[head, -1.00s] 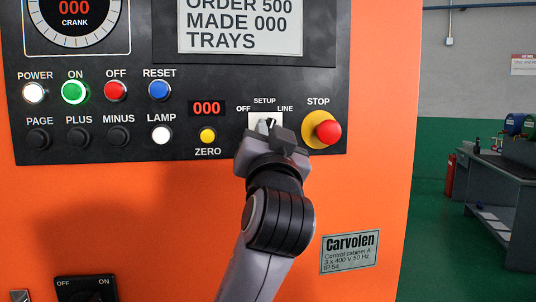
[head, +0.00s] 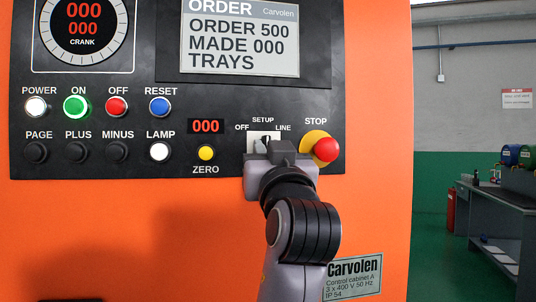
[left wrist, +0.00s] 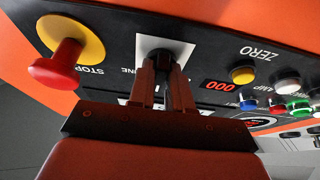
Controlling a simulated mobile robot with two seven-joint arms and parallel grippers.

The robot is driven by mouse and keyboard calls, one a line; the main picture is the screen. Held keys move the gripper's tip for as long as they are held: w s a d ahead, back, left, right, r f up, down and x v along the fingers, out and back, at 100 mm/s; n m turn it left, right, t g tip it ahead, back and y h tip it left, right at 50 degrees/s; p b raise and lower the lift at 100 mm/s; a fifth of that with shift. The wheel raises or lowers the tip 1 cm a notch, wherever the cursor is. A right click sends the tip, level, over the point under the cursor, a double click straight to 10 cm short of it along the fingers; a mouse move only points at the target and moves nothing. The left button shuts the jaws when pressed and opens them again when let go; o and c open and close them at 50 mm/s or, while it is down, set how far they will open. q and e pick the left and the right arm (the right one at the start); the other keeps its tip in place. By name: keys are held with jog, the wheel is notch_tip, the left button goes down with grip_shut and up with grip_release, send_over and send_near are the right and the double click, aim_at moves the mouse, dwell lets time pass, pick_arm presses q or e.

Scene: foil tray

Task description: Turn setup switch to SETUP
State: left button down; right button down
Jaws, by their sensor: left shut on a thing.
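The setup switch (head: 264,141) sits on a white plate on the black panel, with OFF at left, SETUP at top and LINE at right. My left gripper (head: 268,147) is at the switch from below, its fingers closed on the knob and partly hiding it. In the left wrist view the panel appears upside down, and the dark switch knob (left wrist: 160,57) shows between the tips of my left gripper (left wrist: 164,70). I cannot tell for sure which mark the knob points to. My right gripper is not in view.
The red STOP button (head: 326,149) on its yellow base stands close to the right of the switch. The yellow ZERO button (head: 206,152) and a red display (head: 206,126) are to the left. A workbench (head: 500,210) stands farther off at the right.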

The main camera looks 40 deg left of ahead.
pick_arm(q)
jog(key=c, duration=1.1)
grip_release()
jog(key=shift+c, duration=0.2)
jog(key=b+v, duration=0.1)
jog(key=v, duration=0.6)
jog(key=shift+b, duration=0.4)
